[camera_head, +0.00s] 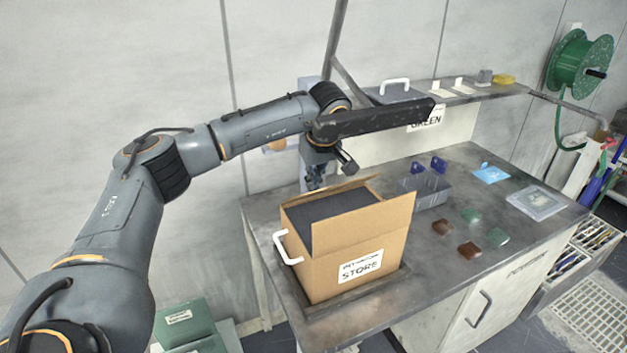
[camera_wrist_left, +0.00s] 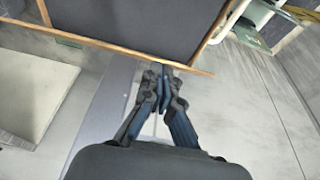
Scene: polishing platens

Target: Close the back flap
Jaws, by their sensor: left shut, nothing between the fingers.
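A cardboard box (camera_head: 330,278) with a STORE label stands on the bench in the head view, its top open, with a dark surface (camera_head: 333,205) inside. A broad near flap (camera_head: 362,226) stands up on the label side. The back flap (camera_head: 345,186) shows as a thin cardboard strip along the far edge. In the left wrist view, a cardboard edge (camera_wrist_left: 100,46) borders the dark surface (camera_wrist_left: 140,22). My left gripper (camera_head: 314,183) is shut and empty behind the box; its fingertips (camera_wrist_left: 164,78) are close to that edge. Contact is unclear. My right gripper is out of view.
A white handle (camera_head: 287,248) sticks out on the box's left. A grey bin (camera_head: 428,187), several small brown and green pieces (camera_head: 470,249) and a clear case (camera_head: 536,202) lie to the right. A raised back shelf (camera_head: 460,91) borders the bench.

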